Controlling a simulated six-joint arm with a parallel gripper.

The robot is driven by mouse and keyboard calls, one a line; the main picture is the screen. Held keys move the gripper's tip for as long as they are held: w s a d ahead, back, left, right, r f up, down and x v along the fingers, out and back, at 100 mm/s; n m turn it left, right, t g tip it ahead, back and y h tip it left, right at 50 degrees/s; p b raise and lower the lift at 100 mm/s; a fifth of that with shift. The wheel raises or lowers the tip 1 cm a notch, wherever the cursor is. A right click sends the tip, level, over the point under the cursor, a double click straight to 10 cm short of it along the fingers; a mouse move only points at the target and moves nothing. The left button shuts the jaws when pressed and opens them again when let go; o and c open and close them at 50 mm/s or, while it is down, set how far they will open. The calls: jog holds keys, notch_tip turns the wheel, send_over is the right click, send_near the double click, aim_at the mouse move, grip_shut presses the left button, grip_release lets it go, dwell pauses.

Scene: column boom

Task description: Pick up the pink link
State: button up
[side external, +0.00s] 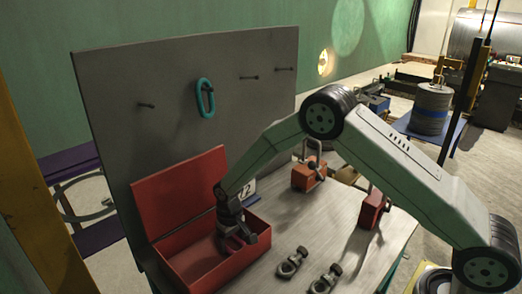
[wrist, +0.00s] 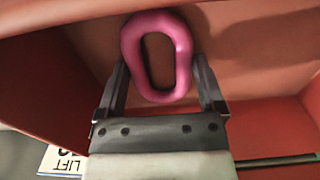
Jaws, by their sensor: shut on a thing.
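The pink link (wrist: 183,60) is an oval ring between my gripper's two fingers in the wrist view. In the side view a part of the pink link (side external: 232,244) shows at my gripper (side external: 240,238), inside the open red box (side external: 208,266). My gripper (wrist: 160,85) is shut on the link. The link stands in front of the box's red inner surface in the wrist view. I cannot tell whether it touches the box floor.
A teal link (side external: 205,98) hangs on the grey board, with bare pegs (side external: 249,78) beside it. Several metal shackles (side external: 292,262) lie on the table right of the box. Red padlock-like blocks (side external: 308,176) stand farther back. The table's middle is clear.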

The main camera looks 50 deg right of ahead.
jog(key=shift+r, duration=0.15)
notch_tip(320, 180, up, 10)
dwell(0.7)
dwell(0.7)
jog(key=w+d+r+m+t+h, duration=0.2)
jog(key=d+r+t, duration=0.3)
jog(key=d+r, duration=0.7)
jog(key=w+d+r+m+t+h, duration=0.1)
jog(key=w+d+r+t+h, duration=0.1)
jog(key=d+r+t, duration=0.7)
notch_tip(320, 180, up, 6)
jog(key=s+d+n+t+y, duration=0.1)
jog(key=n+t+y, duration=0.2)
jog(key=n+y, duration=0.3)
jog(key=shift+s+d+r+y, duration=0.2)
jog(key=shift+d+y, duration=0.05)
jog(key=shift+y, duration=1.05)
